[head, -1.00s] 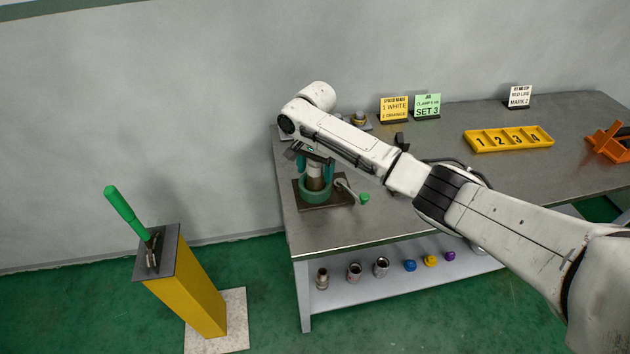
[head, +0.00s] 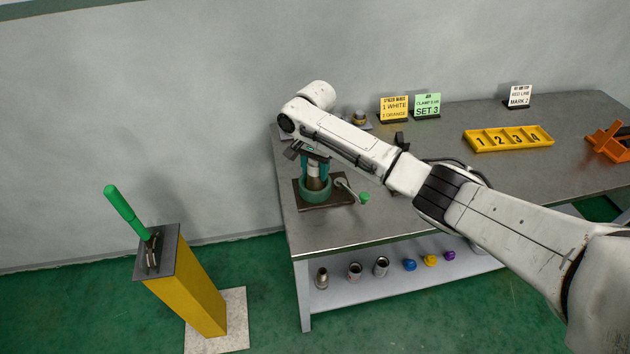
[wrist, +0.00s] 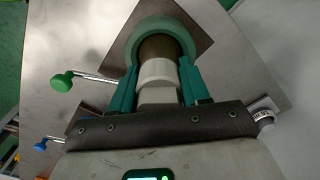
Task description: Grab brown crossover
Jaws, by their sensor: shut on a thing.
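The brown crossover (head: 313,183) stands upright in a green ring-shaped vise (head: 316,195) near the bench's left end. Its lower part is brown and a pale grey part rises above it. In the wrist view the brown part (wrist: 160,47) sits inside the green ring (wrist: 163,25), with the pale part (wrist: 158,73) nearer the camera. My gripper (head: 314,163) is above the vise, pointing down. Its teal fingers (wrist: 159,65) lie on both sides of the crossover and are shut on it. The crossover's upper end is partly hidden by my gripper.
The vise's green-knobbed lever (head: 363,197) sticks out to the right. A yellow numbered tray (head: 508,138) and an orange fixture (head: 607,141) stand farther right. Several fittings and caps (head: 381,266) are on the lower shelf. A yellow post (head: 187,285) with a green-handled tool stands left.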

